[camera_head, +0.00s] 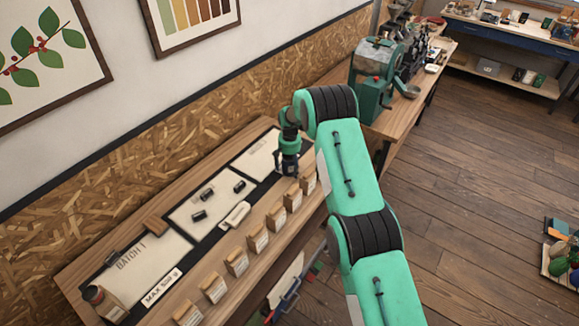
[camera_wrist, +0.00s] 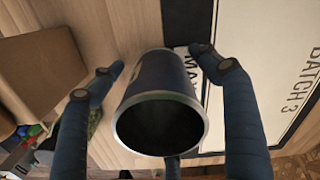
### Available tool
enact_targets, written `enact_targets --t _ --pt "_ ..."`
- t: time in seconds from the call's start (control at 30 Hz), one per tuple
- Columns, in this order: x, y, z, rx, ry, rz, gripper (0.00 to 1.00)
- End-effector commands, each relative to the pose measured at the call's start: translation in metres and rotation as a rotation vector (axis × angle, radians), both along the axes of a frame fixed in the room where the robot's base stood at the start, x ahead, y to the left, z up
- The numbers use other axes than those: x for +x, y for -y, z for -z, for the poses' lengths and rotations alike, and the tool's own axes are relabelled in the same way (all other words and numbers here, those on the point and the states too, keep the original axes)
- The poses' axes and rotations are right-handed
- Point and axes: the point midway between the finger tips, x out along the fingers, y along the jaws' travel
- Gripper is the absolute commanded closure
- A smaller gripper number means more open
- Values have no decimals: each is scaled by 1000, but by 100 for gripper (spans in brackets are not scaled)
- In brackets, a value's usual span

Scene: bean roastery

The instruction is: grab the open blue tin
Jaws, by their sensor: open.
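The open blue tin (camera_wrist: 158,78) is dark blue with a bare metal rim. In the wrist view it is between my fingers, its round mouth facing the camera and its inside dark. My gripper (camera_wrist: 156,60) is open, with one finger left of the tin and one right. A gap shows on the left; the right fingertip is close to the tin, and I cannot tell if it touches. In the head view my gripper (camera_head: 287,170) is low over the far part of the bench, and the tin cannot be told apart from it there.
Several small dark cylinders (camera_head: 205,194) lie on the middle pale mat (camera_head: 182,219). A row of brown bags (camera_head: 258,239) lines the bench's front edge. A jar (camera_head: 98,296) stands at the near left. A green roaster (camera_head: 377,75) is beyond my gripper; the wall borders the left.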

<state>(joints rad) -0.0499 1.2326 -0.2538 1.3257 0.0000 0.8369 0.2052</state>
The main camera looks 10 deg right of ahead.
Motion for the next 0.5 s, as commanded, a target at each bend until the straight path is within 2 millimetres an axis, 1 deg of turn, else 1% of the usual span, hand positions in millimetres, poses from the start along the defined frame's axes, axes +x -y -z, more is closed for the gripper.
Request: enact_targets --t 0.43,0.5 --pt "0 0 0 0 0 0 24" --pt "0 0 0 0 0 0 38"
